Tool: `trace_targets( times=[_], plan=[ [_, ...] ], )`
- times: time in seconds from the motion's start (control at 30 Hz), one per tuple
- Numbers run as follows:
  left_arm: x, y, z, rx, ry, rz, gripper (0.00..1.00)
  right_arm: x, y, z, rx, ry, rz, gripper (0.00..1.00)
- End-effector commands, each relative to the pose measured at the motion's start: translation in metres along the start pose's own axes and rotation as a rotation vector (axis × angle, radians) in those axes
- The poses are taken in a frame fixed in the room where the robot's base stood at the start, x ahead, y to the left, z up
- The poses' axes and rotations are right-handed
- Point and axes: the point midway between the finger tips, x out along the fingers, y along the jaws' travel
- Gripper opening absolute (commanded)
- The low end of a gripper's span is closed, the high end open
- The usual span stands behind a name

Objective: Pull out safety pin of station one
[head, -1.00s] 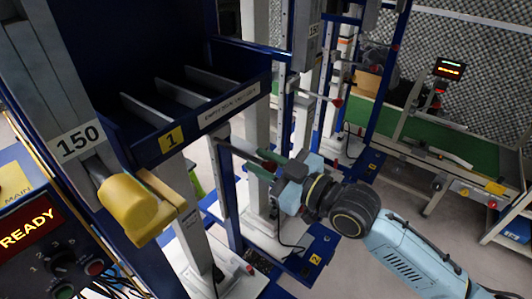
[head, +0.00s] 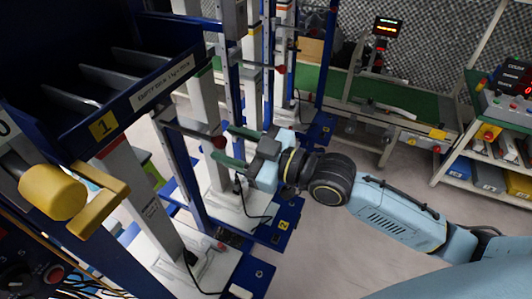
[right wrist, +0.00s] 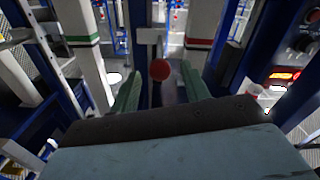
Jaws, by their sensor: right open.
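A rod with a red ball end (head: 218,142), which looks like the safety pin of station one, sticks out to the right from the frame beside the yellow "1" label (head: 103,125). My right gripper (head: 227,145) is open, with its two green fingers pointing left at the ball. In the right wrist view the red ball (right wrist: 159,70) shows between the open green fingers (right wrist: 160,88), with a gap on both sides. The rod behind the ball is partly hidden. My left gripper is not in view.
A blue shelf with dividers (head: 140,92) is above. Another red ball (head: 280,69) sits farther back. A green conveyor (head: 400,110) lies behind. The floor right of the station is open.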

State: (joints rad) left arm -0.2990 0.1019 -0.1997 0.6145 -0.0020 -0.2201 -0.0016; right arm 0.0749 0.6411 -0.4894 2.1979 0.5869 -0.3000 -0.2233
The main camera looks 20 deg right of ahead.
Motion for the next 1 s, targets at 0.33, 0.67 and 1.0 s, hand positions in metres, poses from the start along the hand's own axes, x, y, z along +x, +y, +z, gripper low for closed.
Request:
trace_targets(
  times=[0.33, 0.67, 1.0],
  plan=[
    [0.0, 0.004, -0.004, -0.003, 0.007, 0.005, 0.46, -0.069, -0.001, 0.001, 0.0, -0.005, -0.004, 0.46],
    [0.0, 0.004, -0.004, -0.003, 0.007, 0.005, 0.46, -0.091, 0.0, 0.0, 0.0, -0.001, -0.001, 0.46],
    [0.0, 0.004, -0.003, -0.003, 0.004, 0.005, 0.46, -0.091, 0.0, 0.0, 0.0, 0.0, -0.001, 0.46]
  ],
)
